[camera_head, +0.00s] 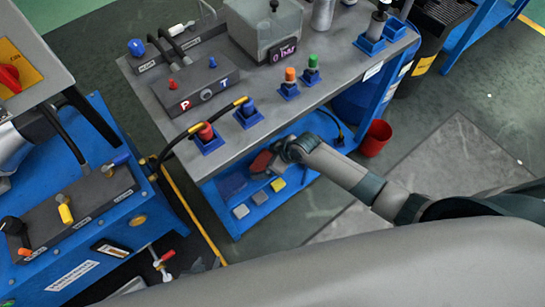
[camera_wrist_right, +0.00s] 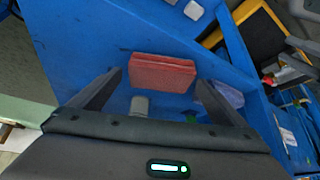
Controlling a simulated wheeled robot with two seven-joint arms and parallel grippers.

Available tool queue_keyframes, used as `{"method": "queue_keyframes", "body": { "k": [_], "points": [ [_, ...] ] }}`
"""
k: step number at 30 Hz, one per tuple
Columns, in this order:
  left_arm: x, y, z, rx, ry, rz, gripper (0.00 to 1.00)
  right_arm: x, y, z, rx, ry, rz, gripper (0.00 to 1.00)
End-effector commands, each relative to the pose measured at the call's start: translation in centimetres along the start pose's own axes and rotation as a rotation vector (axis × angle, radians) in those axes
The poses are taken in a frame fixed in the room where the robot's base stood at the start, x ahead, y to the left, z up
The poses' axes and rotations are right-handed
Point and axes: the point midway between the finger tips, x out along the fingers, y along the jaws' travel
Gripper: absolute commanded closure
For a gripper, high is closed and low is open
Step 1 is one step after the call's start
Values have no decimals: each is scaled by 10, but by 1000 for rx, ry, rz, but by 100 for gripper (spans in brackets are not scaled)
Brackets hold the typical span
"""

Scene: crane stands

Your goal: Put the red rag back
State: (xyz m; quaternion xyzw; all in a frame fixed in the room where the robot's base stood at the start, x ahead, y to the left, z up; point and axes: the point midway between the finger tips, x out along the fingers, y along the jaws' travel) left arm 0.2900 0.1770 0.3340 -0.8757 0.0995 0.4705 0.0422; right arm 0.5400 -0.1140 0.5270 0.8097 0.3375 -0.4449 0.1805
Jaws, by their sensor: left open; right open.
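The red rag (camera_head: 261,162) is at the lower blue shelf of the middle stand, beside my right gripper (camera_head: 279,160). In the right wrist view the rag (camera_wrist_right: 162,73) is a folded, flat red block against the blue shelf surface. It shows between the tips of my open right gripper (camera_wrist_right: 160,79), with gaps on both sides. I cannot tell how far it is beyond the fingertips. My left gripper is not in view.
The shelf (camera_head: 257,210) also holds grey and yellow pads (camera_head: 278,185). The grey worktop (camera_head: 225,130) with hose fittings overhangs it. A red bucket (camera_head: 376,138) stands to the right. A blue control stand (camera_head: 75,225) is at left.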

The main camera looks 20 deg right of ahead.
Motion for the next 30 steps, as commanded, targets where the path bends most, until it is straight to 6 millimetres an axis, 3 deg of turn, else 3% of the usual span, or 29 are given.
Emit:
{"method": "queue_keyframes", "body": {
  "k": [8, 24, 30],
  "points": [
    [-2, 0, -2, 1, 15, 1, 56, -24, 1, -1, -1, 1, 1, 4],
    [-3, 6, -3, 3, 42, 7, 56, -108, 0, 0, -1, 0, 0, 4],
    [-3, 8, -6, 2, 48, 9, 56, -120, 0, -1, 1, 0, 0, 4]
  ]
}}
